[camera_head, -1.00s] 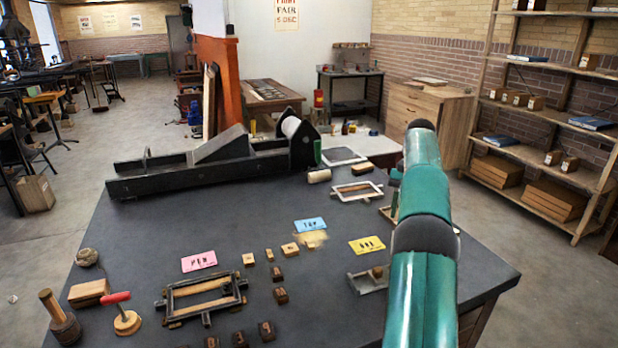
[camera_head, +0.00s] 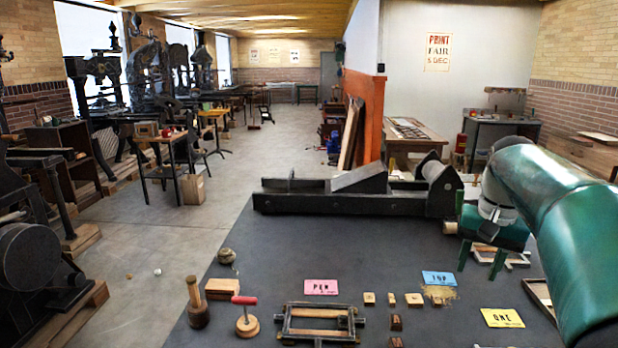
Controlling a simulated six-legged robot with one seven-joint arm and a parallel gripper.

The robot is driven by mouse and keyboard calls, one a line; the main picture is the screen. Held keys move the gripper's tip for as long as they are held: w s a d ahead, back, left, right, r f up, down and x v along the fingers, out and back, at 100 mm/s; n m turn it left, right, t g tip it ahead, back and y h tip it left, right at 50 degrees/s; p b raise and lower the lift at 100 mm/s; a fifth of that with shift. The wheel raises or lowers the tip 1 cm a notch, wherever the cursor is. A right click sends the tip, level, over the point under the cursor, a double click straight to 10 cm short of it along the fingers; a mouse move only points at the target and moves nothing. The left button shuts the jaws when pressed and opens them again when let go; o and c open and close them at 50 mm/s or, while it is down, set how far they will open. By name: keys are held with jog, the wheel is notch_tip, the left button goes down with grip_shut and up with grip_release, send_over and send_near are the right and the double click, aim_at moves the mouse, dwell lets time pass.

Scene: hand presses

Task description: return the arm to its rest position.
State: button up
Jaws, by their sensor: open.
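My green arm comes in from the right edge of the head view, bends, and has its wrist turned down. My gripper (camera_head: 478,270) hangs at the right of the dark worktable (camera_head: 300,250), with two green fingers apart and nothing visible between them. It is in front of the right end of the long black press bed (camera_head: 330,200). Whether the fingertips touch anything below is unclear. A pale frame behind the fingers is partly hidden.
Pink (camera_head: 321,287), blue (camera_head: 438,278) and yellow (camera_head: 502,318) cards lie on the table with small wooden blocks. Open floor (camera_head: 180,260) lies to the left.

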jog(key=s+a+f+n+t, duration=0.2)
jog(key=s+a+f, duration=0.2)
jog(key=s+a, duration=0.5)
jog(key=s+a+f+n+t, duration=0.3)
jog(key=s+a+f, duration=0.2)
jog(key=s+a, duration=0.4)
jog(key=shift+s+n, duration=0.2)
jog(key=shift+n, duration=0.1)
